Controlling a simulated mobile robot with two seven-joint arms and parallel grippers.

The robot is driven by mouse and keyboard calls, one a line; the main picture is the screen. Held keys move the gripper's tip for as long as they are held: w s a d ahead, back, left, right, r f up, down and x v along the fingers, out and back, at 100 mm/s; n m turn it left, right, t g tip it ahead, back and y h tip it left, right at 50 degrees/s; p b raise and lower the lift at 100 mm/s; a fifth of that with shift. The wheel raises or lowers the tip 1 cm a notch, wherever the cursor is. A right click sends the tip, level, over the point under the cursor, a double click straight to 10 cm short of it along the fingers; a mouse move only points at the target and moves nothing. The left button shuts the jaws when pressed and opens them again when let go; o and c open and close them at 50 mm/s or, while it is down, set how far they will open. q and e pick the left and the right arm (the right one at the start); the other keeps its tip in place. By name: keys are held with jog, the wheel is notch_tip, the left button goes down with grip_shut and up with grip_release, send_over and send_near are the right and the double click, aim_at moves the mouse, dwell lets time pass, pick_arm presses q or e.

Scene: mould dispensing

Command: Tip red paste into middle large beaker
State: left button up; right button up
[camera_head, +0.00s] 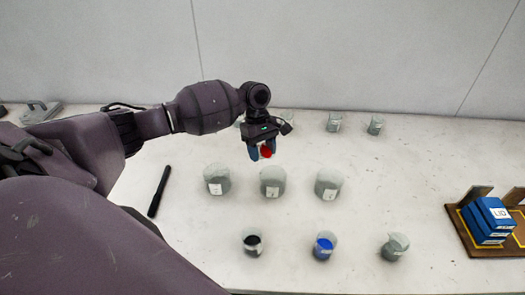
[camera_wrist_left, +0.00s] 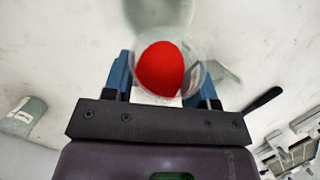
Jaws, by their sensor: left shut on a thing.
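My left gripper (camera_head: 261,153) is shut on a small clear beaker of red paste (camera_head: 267,152), above and just behind the middle large beaker (camera_head: 272,182). In the left wrist view the red paste (camera_wrist_left: 162,70) fills the held beaker's round opening, between the two blue fingers (camera_wrist_left: 160,84). The middle large beaker is clear grey glass with a white label and stands upright between two similar large beakers, left (camera_head: 217,179) and right (camera_head: 328,185). The held beaker's exact tilt is hard to tell. My right gripper is not in view.
In front stand small beakers with black paste (camera_head: 252,242), blue paste (camera_head: 324,245) and grey contents (camera_head: 395,247). Two small beakers (camera_head: 334,122) (camera_head: 376,125) stand at the back. A black rod (camera_head: 159,191) lies at left. A wooden rack (camera_head: 460,232) holds blue boxes (camera_head: 487,221) at right.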

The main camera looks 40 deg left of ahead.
pick_arm(q)
jog(key=shift+f+y+b, duration=0.15)
jog(key=shift+y+b, duration=0.3)
jog(key=shift+y, duration=0.15)
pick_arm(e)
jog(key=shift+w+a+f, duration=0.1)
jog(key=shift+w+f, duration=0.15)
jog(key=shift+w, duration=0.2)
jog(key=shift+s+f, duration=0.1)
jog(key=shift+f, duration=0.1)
